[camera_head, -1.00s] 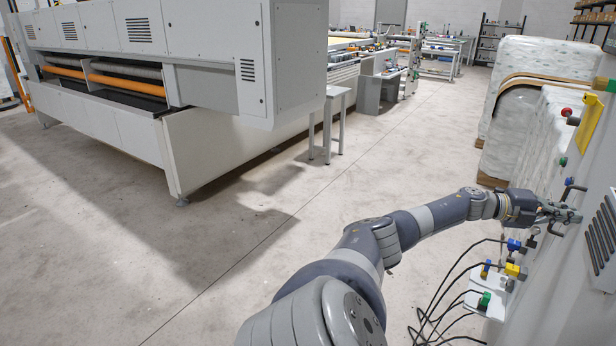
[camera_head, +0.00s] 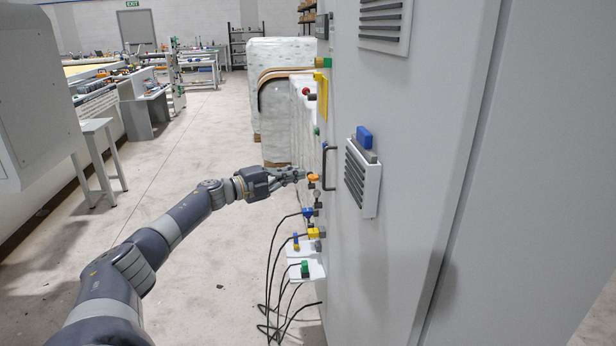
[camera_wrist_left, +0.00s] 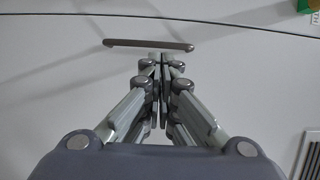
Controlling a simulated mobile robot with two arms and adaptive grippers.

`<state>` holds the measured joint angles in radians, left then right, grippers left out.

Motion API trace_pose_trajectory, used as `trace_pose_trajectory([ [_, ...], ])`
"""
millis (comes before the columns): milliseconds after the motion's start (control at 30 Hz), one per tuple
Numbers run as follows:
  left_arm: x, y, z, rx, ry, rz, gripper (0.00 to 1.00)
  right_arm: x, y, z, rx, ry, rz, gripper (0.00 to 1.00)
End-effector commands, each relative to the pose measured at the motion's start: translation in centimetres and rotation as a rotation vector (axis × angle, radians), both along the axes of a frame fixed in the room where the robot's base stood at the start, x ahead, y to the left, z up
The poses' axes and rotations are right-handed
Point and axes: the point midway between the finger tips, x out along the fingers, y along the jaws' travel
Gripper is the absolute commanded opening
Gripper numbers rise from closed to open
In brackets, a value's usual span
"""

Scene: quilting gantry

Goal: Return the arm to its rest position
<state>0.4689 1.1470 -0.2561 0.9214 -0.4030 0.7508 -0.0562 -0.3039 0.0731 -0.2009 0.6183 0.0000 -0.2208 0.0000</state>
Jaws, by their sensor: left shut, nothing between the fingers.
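My left arm (camera_head: 170,228) reaches in from the lower left in the head view. It stretches toward the side of the grey cabinet. My left gripper (camera_head: 300,174) is at its end, close to the cabinet's black handle (camera_head: 327,166) and an orange knob (camera_head: 313,177). In the left wrist view the gripper (camera_wrist_left: 160,62) has its fingers together with nothing between them. A bar handle (camera_wrist_left: 148,45) lies just beyond the fingertips there; I cannot tell whether they touch it. My right gripper is not in view.
The tall grey cabinet (camera_head: 460,90) fills the right side. A small shelf (camera_head: 308,272) with coloured plugs and hanging black cables (camera_head: 272,285) sits below my gripper. White wrapped stacks (camera_head: 280,50) stand behind. A grey table (camera_head: 97,160) is at left. The floor (camera_head: 200,290) between is open.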

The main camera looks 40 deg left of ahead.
Motion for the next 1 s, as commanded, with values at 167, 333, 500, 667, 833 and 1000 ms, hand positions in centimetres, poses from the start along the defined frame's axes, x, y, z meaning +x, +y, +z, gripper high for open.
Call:
trace_pose_trajectory([
  [167, -1.8, 1.5, -0.2, 0.003, 0.002, 0.001, 0.0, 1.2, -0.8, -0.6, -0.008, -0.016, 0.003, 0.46],
  [333, -2.5, 1.9, 0.0, 0.002, 0.0, 0.0, 0.0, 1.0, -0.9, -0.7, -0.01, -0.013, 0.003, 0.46],
  [500, -2.6, 2.0, 0.1, 0.002, 0.0, 0.0, 0.0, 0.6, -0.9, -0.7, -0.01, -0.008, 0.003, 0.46],
  [667, -2.3, 1.9, -1.9, -0.03, 0.018, 0.018, 0.0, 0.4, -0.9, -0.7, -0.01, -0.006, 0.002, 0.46],
  [833, -2.2, 1.3, -11.3, -0.183, 0.111, 0.119, 0.0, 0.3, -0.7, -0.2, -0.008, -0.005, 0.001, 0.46],
  [1000, -4.3, -0.5, -24.0, -0.368, 0.255, 0.274, 0.0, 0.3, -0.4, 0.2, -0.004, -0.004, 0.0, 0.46],
])
